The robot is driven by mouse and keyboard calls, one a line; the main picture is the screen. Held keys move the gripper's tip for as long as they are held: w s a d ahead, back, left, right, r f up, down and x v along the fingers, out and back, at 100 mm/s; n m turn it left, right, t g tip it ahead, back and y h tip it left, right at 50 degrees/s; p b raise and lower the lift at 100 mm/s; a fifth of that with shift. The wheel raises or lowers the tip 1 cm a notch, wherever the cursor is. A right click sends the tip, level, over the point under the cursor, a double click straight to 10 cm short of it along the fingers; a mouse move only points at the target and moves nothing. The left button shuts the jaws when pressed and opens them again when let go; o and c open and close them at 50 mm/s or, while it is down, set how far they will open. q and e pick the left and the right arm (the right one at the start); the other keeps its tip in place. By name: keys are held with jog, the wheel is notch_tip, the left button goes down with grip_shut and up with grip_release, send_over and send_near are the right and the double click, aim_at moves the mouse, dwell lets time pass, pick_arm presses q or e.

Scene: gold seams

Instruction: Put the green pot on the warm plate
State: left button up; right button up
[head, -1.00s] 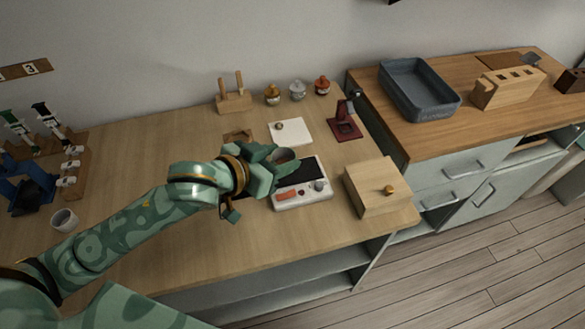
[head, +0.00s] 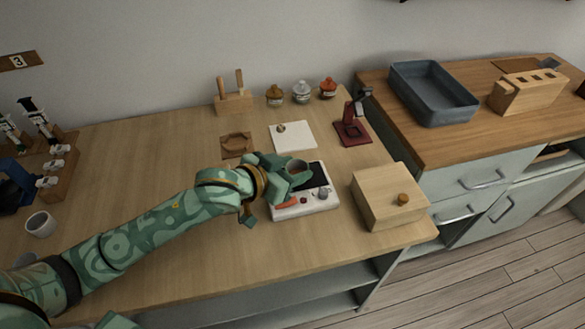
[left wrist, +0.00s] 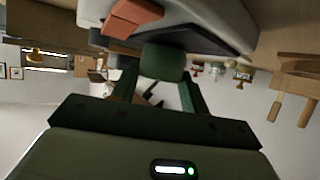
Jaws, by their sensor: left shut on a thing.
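The warm plate (head: 305,203) is a white box with a dark top, a red-orange switch and a grey knob, near the table's front edge. My left gripper (head: 288,174) is at the plate's left side, shut on the green pot (head: 298,168). In the left wrist view, the green pot (left wrist: 162,62) sits between the fingers, close against the plate's dark top (left wrist: 185,42). I cannot tell whether they touch. My right gripper is not in view.
A wooden box (head: 385,200) with a knob stands right of the plate. Behind are a white board (head: 293,136), a dark red stand (head: 352,130) and several small jars (head: 302,92). A grey cup (head: 40,224) stands at far left. The table's middle left is clear.

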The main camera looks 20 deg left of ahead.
pick_arm(q)
jog(key=o, duration=1)
jog(key=shift+f, duration=0.15)
jog(key=shift+c, duration=0.2)
jog(key=shift+r, duration=0.2)
jog(key=p+v, duration=0.4)
jog(key=v, duration=0.8)
jog(key=shift+p, duration=0.3)
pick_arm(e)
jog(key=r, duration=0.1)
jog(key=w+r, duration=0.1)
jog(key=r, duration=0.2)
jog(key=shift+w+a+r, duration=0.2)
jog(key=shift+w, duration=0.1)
